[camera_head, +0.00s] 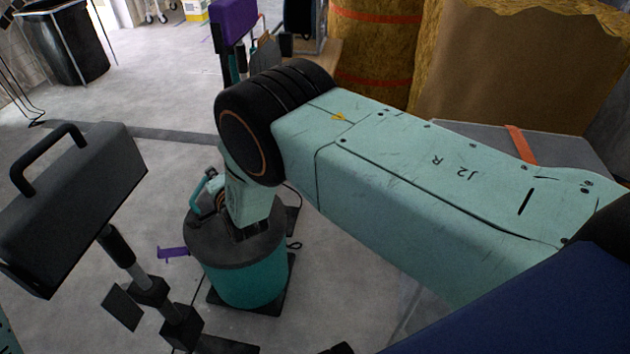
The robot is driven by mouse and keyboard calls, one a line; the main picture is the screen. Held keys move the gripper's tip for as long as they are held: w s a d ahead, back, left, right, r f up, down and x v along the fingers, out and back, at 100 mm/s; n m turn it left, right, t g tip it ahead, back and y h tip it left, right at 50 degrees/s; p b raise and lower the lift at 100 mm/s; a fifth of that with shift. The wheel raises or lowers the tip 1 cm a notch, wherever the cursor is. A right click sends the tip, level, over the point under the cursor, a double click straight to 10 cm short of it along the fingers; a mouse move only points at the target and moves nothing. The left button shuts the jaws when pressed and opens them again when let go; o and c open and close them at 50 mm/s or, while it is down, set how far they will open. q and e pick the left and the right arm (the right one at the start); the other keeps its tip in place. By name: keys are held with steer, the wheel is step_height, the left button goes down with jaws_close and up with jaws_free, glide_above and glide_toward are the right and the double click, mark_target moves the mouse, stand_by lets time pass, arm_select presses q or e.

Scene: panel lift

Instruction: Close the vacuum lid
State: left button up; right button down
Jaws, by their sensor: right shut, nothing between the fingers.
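The vacuum is a round teal canister (250,285) standing on the floor at lower centre-left. Its dark grey lid (207,243) lies over the top of the body; I cannot tell whether it is fully seated. A purple latch-like piece (172,253) sticks out at its left side. My right arm comes in from the right and bends down over the lid. My right gripper (250,234) is shut with nothing in it, at the lid's top; whether it touches cannot be told. The arm hides the lid's back part. My left gripper is not in view.
A dark box with a handle (72,205) stands on a post at left, close to the vacuum. A purple and teal device (235,28) is behind. Yellow rolls (375,50) and a brown board (515,70) stand at back right. Open floor lies at upper left.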

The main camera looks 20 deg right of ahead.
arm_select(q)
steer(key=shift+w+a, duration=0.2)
arm_select(e)
steer(key=shift+w+a+f, duration=0.1)
steer(key=shift+w+f, duration=0.1)
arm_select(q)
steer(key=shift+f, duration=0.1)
